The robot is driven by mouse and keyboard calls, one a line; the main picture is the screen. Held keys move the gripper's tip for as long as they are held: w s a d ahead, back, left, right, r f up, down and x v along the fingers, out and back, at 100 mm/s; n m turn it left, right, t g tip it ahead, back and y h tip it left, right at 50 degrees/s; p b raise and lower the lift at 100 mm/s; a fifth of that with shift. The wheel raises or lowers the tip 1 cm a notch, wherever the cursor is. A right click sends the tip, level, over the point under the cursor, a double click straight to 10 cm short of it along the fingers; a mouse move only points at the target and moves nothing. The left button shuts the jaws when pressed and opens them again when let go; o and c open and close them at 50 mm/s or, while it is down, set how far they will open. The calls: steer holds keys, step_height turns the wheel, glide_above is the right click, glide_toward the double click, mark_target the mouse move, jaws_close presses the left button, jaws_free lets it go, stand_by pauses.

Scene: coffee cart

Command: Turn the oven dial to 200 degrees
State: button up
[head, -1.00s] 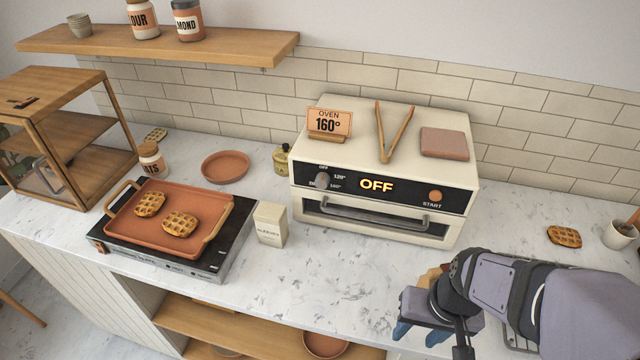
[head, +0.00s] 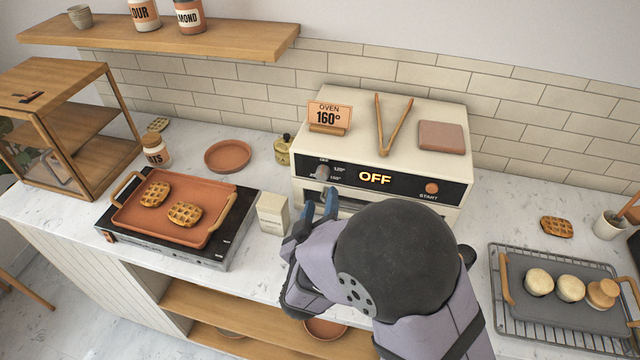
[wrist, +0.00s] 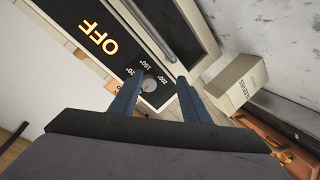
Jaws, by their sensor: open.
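The cream oven (head: 385,122) stands against the tiled wall, its display (head: 375,178) reading OFF. The round grey dial (head: 322,173) is at the left of its black panel, with small degree marks around it. My gripper (head: 320,206) is open just in front of and below the dial. In the wrist view, the dial (wrist: 150,84) shows between the two blue fingers (wrist: 155,92), which do not visibly pinch it. The dial's exact pointing is too small to tell. My arm hides the oven's lower front.
An orange START button (head: 431,188) is at the panel's right. On the oven are a sign reading OVEN 160° (head: 329,116), tongs (head: 392,125) and a reddish block (head: 442,135). A small carton (head: 273,213) and a griddle pan (head: 220,190) with waffles are left of my gripper.

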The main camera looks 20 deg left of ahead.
mark_target(321, 177)
steer(key=shift+s+a+r+n+t+h+b, duration=0.25)
steer(key=shift+s+r+n+t, duration=0.3)
steer(key=shift+t, duration=0.2)
steer(key=shift+s+a+r+n+t+h+b, duration=0.25)
steer(key=shift+s+r+n+t, duration=0.2)
steer(key=shift+n+t, duration=0.25)
steer(key=shift+w+a+p, duration=0.15)
steer(key=shift+w+p, duration=0.55)
steer(key=shift+w, duration=1.15)
steer(key=shift+w+a+p, duration=0.1)
steer(key=shift+w+p, duration=0.55)
steer(key=shift+w, duration=1.15)
steer(key=shift+c, duration=0.4)
steer(key=c, duration=1)
